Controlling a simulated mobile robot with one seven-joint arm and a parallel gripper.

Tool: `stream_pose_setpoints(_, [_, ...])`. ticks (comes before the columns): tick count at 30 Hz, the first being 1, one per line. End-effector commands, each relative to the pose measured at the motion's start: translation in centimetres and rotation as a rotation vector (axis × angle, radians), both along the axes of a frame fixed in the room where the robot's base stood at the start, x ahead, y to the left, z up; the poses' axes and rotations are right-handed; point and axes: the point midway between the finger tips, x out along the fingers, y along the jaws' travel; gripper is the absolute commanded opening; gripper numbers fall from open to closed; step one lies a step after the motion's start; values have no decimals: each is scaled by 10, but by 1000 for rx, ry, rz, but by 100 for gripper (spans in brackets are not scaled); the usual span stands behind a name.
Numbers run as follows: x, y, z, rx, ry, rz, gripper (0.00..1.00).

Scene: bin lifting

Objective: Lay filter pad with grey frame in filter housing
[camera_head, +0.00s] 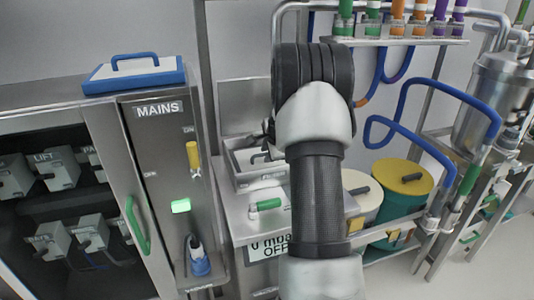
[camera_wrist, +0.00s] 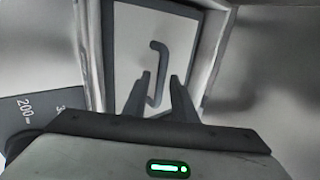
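The filter pad (camera_wrist: 130,45) has a pale face, a grey frame and a bent grey handle (camera_wrist: 158,62). In the wrist view it lies within the metal walls of the filter housing (camera_wrist: 212,45); I cannot tell whether it sits flush. My gripper (camera_wrist: 164,78) is open, its two dark fingers apart over the pad's near part, one on each side of the handle's lower end. No grip on the handle shows. In the head view the open metal housing (camera_head: 237,178) stands on the bench left of my arm, with a grey handle inside. My arm hides most of my gripper there.
A second pad with blue frame and handle (camera_head: 135,72) lies on the MAINS cabinet (camera_head: 160,150). A green-handled valve (camera_head: 265,205) is on the bench front. Yellow-lidded drum (camera_head: 403,178), blue hoses and a steel vessel (camera_head: 490,100) stand right. A dark scale plate (camera_wrist: 30,112) is beside the housing.

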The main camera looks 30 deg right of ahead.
Motion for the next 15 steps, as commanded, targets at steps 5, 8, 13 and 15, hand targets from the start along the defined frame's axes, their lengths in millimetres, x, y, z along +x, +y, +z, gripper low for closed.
stream_pose_setpoints(5, [0, 0, 0, 0, 0, 0, 32])
stream_pose_setpoints(8, [-1, 0, -1, 2, 3, 1, 32])
stream_pose_setpoints(13, [-5, 1, 7, 0, 0, 0, 32])
stream_pose_setpoints(15, [-11, 3, 16, -1, -1, -1, 32])
